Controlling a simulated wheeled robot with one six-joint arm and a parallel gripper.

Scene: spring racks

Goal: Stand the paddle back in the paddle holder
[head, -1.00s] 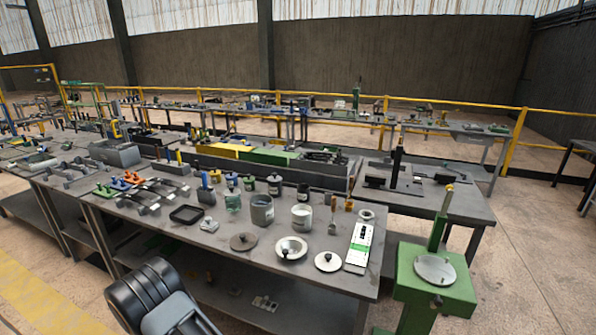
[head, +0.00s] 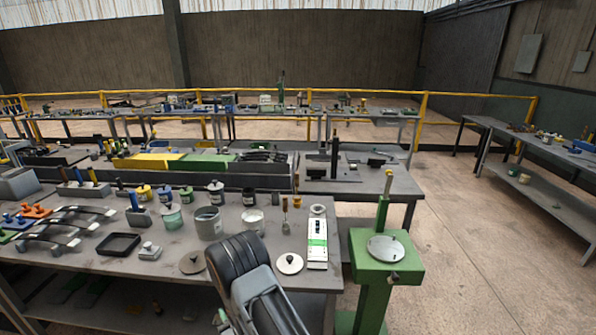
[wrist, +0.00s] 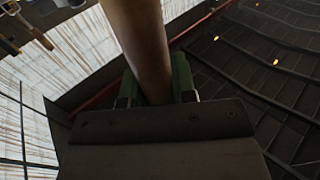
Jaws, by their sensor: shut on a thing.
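My gripper (wrist: 155,88) shows in the wrist view with its two green-padded fingers on either side of a thick brown wooden shaft (wrist: 140,35). It is shut on this shaft, which I take to be the paddle's handle. The shaft runs up out of the picture, and the rest of the paddle is out of view. In the head view a dark part of my arm stands in front of the bench; my gripper and the held paddle do not show there. I cannot tell which thing on the bench is the paddle holder.
The near bench (head: 165,268) carries a black tray (head: 118,244), a grey pot (head: 208,222), several jars, a round lid (head: 289,263) and a white-and-green box (head: 317,243). A green stand (head: 386,268) with a round plate is right of it. Open floor (head: 470,250) lies further right.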

